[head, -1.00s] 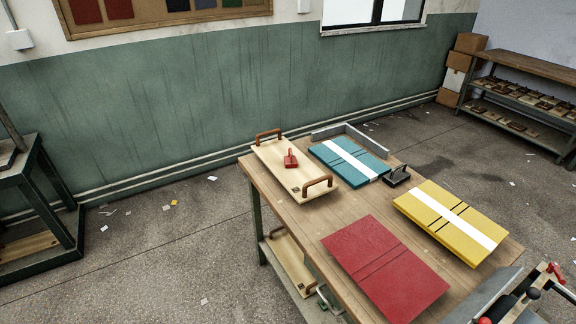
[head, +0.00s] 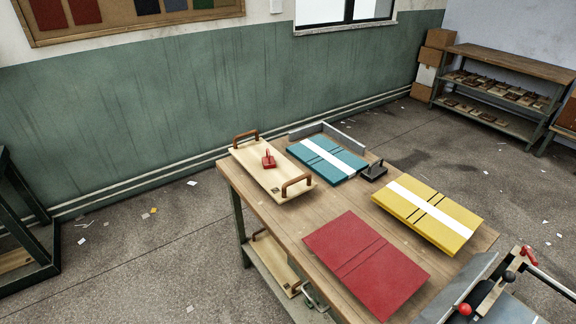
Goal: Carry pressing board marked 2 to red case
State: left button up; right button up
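A pale wooden pressing board (head: 254,176) with a brown handle at each end lies on the back left of the table. Neither of my grippers is in view.
A teal case (head: 310,152) and a yellow case (head: 412,222), each with a white band, lie on the table (head: 290,215). A dark hand tool (head: 374,171) stands between them. A lever machine (head: 500,290) is at the lower right. Open floor (head: 140,260) lies left of the table.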

aim_at(362, 257)
jog(key=i+j+z, duration=0.1)
jog(key=z, duration=0.3)
jog(key=i+j+z, duration=0.1)
jog(key=z, duration=0.25)
jog(key=j+z, duration=0.4)
jog(key=i+l, duration=0.05)
jog(key=l, duration=0.05)
